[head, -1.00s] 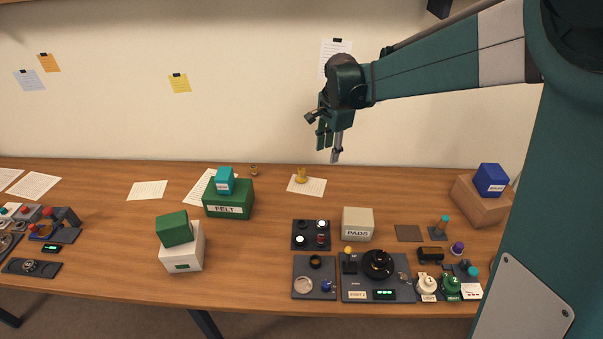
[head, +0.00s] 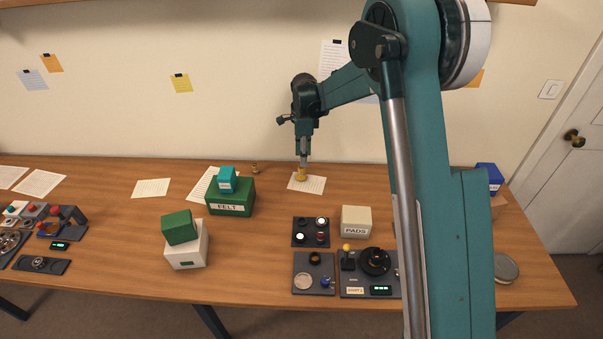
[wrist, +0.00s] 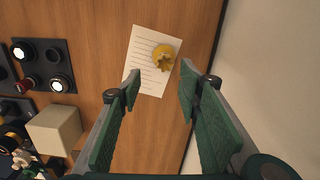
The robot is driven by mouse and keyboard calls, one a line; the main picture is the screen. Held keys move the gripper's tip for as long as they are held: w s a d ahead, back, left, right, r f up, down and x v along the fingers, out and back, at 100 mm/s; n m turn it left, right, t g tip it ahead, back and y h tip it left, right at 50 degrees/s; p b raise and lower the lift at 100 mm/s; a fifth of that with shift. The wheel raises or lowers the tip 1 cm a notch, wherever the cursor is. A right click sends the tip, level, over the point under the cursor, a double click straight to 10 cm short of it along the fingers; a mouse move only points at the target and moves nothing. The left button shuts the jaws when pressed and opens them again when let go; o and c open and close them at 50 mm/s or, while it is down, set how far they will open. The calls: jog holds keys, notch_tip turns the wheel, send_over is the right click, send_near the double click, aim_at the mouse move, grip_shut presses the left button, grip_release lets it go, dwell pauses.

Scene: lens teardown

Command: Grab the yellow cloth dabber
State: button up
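The yellow cloth dabber (head: 300,175) stands on a lined sheet of paper (head: 317,185) near the back edge of the table. In the wrist view the dabber (wrist: 163,56) shows as a round yellow piece with a notched lower edge, seen from above on the paper (wrist: 148,84). My gripper (head: 303,163) points down over the dabber in the head view. In the wrist view my gripper (wrist: 160,80) has its two green fingers apart, with the dabber showing just beyond the gap between the tips. Nothing is between the pads.
A small brass item (head: 254,168) stands left of the paper. The green FELT box (head: 229,200) with a teal box (head: 227,182) on top is further left. The PADS box (head: 355,221) and a dark tray (head: 311,245) are in front. The wall (wrist: 270,60) is close behind.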

aim_at(302, 170)
jog(key=shift+w+a+f, duration=0.25)
jog(key=shift+a+f, duration=0.15)
jog(key=shift+f, duration=0.25)
jog(key=shift+f, duration=1.25)
jog(key=shift+w+f+b, duration=0.2)
jog(key=shift+f+b, duration=0.2)
jog(key=shift+f, duration=2.2)
jog(key=c, duration=0.8)
